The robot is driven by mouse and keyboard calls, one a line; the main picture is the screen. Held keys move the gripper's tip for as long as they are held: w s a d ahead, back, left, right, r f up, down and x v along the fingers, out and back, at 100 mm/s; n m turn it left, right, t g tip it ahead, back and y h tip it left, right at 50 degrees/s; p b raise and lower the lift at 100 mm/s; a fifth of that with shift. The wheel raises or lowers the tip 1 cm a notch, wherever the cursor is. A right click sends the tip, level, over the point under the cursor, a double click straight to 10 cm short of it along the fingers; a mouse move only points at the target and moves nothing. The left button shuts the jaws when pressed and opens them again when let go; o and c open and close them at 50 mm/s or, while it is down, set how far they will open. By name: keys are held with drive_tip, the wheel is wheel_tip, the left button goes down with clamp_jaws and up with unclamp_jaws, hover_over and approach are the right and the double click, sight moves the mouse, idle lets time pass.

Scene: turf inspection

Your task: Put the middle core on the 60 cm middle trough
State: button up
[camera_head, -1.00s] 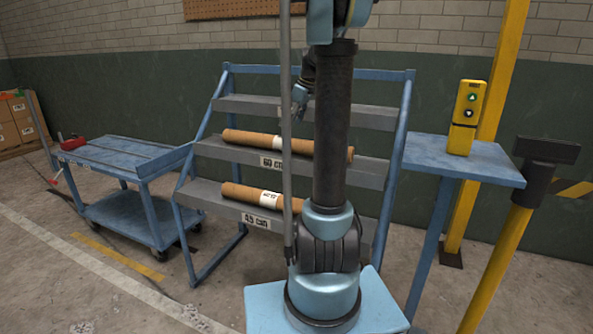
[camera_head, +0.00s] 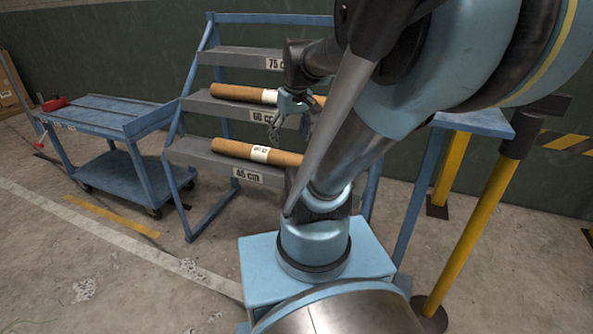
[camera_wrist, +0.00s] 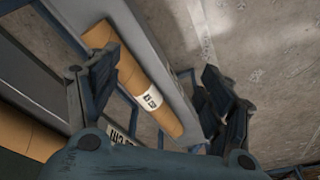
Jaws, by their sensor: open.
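A brown core (camera_head: 232,93) with a white label lies along the 60 cm trough (camera_head: 197,104), the middle step of the blue rack. A second brown core (camera_head: 233,149) with a white label lies on the 45 cm trough (camera_head: 190,152) below. I cannot read which is the middle core. My gripper (camera_head: 290,128) is open and empty in front of the rack, between these two levels. In the wrist view, the lower core (camera_wrist: 150,90) shows between my spread fingers (camera_wrist: 158,72), apparently below them. The upper core (camera_wrist: 28,137) is at lower left.
The 75 cm trough (camera_head: 232,56) above shows no core on its visible part. A blue cart (camera_head: 105,115) with a red tool (camera_head: 54,103) stands left. A blue side table (camera_head: 475,122) and yellow posts (camera_head: 470,230) stand right. Floor at front left is clear.

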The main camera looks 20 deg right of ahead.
drive_tip(key=s+f+m, duration=0.2)
drive_tip(key=s+f, duration=0.6)
drive_tip(key=shift+d+m+h, duration=0.15)
drive_tip(key=shift+m+h, duration=0.15)
drive_tip(key=shift+h, duration=0.1)
drive_tip(key=shift+s, duration=0.1)
